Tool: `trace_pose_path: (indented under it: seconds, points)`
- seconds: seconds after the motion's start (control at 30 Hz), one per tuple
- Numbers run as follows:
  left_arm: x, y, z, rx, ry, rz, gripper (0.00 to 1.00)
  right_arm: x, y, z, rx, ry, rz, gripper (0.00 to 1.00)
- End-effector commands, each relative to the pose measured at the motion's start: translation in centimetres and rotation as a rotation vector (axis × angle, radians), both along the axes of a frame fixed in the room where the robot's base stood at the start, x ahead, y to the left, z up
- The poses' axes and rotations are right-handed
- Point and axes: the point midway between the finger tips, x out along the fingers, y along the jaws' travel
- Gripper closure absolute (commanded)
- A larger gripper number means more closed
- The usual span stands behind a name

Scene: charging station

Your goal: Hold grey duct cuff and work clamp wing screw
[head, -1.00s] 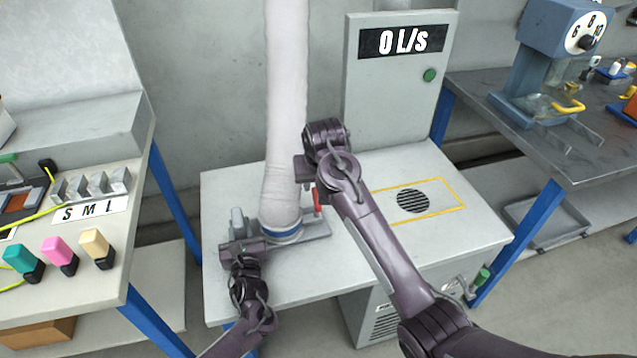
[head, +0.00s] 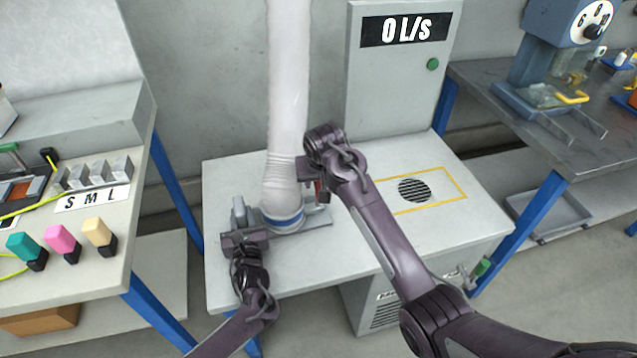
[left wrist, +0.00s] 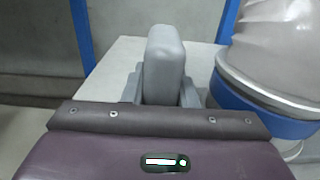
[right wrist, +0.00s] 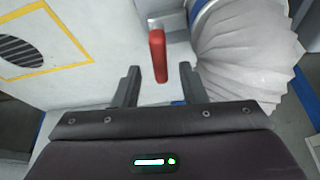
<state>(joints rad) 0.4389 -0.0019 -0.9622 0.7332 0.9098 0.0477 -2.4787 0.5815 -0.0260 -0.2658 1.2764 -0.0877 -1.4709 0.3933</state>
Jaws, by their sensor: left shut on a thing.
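The pale duct (head: 286,120) stands upright on the bench, with a blue band (head: 284,222) around its foot; the duct also shows in the left wrist view (left wrist: 270,50). A grey upright grip (left wrist: 165,65), seemingly the cuff's, stands left of the band. My left gripper (head: 240,222) is shut on this grey grip; its finger contact is partly hidden. The red wing screw (right wrist: 158,55) is right of the duct. My right gripper (right wrist: 160,87) is open, with its fingers on either side of the screw's near end and visible gaps. In the head view, the right gripper (head: 316,185) partly hides the screw.
A vent grille (head: 414,190) lies inside a yellow outline at right. Side tables flank the bench, the left one holding coloured blocks (head: 62,240). The bench front is clear.

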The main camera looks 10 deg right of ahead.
Motion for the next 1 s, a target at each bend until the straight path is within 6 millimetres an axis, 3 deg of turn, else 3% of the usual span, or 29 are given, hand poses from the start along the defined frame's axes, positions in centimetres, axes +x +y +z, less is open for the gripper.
trace_pose_path:
  seconds: [0.2,0.5,0.8,1.0]
  points:
    - [0.0,0.0,0.0,0.000,0.001,0.000,1.00,0.8,0.0,-1.7,0.000,-0.001,0.000,0.62]
    - [0.0,0.0,0.0,0.000,0.001,0.000,1.00,0.9,0.0,-2.0,0.000,-0.002,0.000,0.62]
    - [0.0,0.0,0.0,0.000,0.001,0.000,1.00,0.9,0.0,-1.9,0.000,-0.001,-0.001,1.00]
    - [0.0,0.0,0.0,0.000,0.001,0.000,1.00,0.9,0.0,-1.9,0.000,-0.001,-0.005,1.00]
